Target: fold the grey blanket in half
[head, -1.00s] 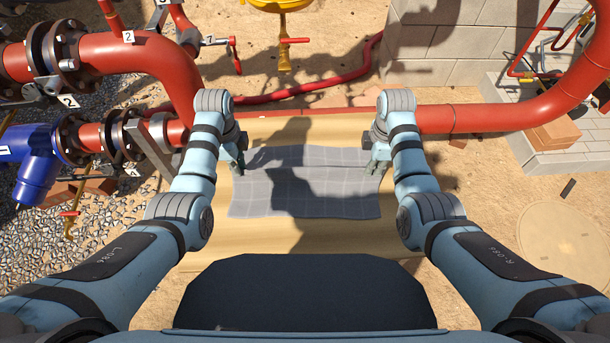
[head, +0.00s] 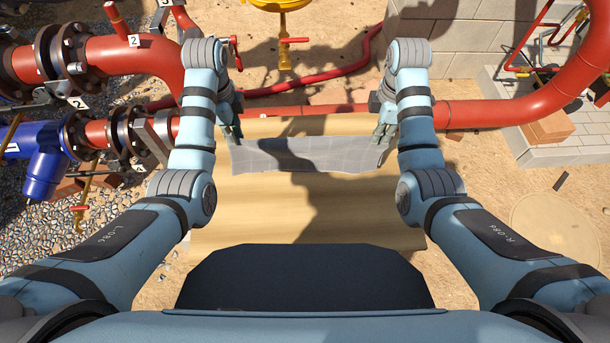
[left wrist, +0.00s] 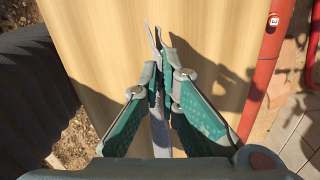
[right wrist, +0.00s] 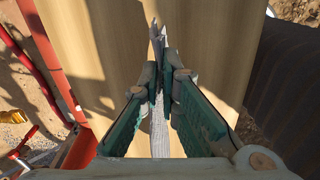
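The grey blanket (head: 300,154) shows in the head view as a narrow band across the far part of the wooden table. My left gripper (head: 232,135) is shut on its far left corner and my right gripper (head: 384,135) on its far right corner. In the left wrist view the blanket (left wrist: 159,130) is seen nearly edge-on between the closed fingers. The right wrist view shows the blanket (right wrist: 159,130) the same way. It appears to hang between the grippers; whether its lower edge touches the table cannot be told.
The wooden table (head: 270,205) is bare in front of the blanket. A red pipe (head: 480,113) runs just beyond its far edge. Red pipework with a blue fitting (head: 38,155) stands at the left. A block wall (head: 460,45) stands at the back right.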

